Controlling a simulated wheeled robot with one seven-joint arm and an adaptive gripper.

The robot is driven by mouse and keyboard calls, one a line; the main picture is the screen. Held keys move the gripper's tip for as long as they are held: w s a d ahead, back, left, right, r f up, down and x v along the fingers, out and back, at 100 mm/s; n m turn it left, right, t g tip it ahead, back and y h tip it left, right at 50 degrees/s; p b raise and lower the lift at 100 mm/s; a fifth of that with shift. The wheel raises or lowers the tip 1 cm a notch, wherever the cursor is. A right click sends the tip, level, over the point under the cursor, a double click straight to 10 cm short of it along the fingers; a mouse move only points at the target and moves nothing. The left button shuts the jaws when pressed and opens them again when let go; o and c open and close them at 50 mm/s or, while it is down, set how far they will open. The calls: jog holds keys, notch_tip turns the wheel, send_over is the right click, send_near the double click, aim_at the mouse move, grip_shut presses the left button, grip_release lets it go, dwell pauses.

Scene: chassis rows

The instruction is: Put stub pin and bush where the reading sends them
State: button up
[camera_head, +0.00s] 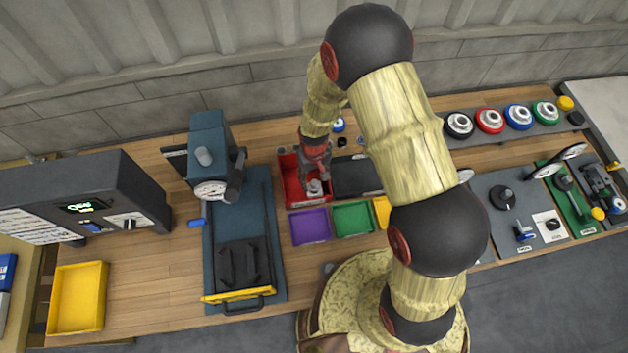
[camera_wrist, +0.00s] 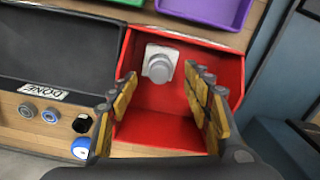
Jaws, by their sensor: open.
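My gripper (camera_head: 317,168) is over the red tray (camera_head: 289,178), pointing down. In the wrist view its two fingers (camera_wrist: 158,120) are spread apart with nothing between the tips. A dark box at the left has a small green display (camera_head: 84,207), too small to read surely. A press with a round white dial (camera_head: 209,191) stands beside it.
Purple (camera_head: 310,226), green (camera_head: 353,219) and yellow trays lie in front of the red one. A black tray labelled DONE (camera_wrist: 60,45) is beside it. Grey rings (camera_wrist: 38,112) and a blue-and-white piece (camera_wrist: 82,148) lie nearby. A yellow tray (camera_head: 78,298) at the left is empty.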

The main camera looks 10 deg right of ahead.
notch_tip(320, 180, up, 10)
dwell(0.3)
jog(key=shift+s+f, duration=0.1)
dwell(0.5)
